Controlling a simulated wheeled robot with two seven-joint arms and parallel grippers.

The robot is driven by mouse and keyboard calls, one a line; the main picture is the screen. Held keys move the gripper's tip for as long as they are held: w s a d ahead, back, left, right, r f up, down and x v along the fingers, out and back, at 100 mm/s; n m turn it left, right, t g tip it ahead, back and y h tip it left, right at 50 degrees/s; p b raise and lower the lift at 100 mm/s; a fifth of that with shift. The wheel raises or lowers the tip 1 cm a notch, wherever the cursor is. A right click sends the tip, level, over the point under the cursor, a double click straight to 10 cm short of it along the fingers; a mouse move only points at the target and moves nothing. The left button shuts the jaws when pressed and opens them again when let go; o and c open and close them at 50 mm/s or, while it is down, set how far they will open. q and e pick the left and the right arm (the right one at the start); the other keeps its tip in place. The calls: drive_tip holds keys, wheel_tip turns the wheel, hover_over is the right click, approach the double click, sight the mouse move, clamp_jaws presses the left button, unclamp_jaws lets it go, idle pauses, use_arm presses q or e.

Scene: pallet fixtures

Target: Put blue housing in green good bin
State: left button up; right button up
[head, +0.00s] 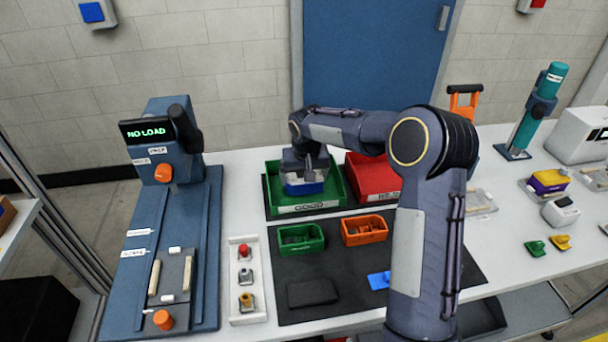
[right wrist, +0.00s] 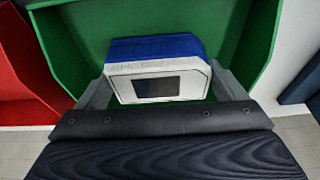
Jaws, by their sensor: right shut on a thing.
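The blue housing (head: 304,188) has a blue body and a white front with a dark window. In the head view it is inside the green good bin (head: 322,207), below my right gripper (head: 305,172). The right wrist view shows the housing (right wrist: 156,70) between the two fingers of my right gripper (right wrist: 158,88), which is shut on it. The green bin's walls (right wrist: 75,40) surround it there. I cannot tell whether the housing touches the bin floor. My left gripper is not in view.
A red bin (head: 372,178) stands right beside the green bin. Small green (head: 300,238) and orange (head: 363,230) trays sit in front on a dark mat (head: 345,270). A blue press-like station (head: 165,230) stands at the left.

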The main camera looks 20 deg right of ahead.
drive_tip(key=shift+f, duration=0.2)
drive_tip(key=o, duration=0.8)
drive_tip(key=shift+c, duration=0.2)
drive_tip(key=shift+r, duration=0.1)
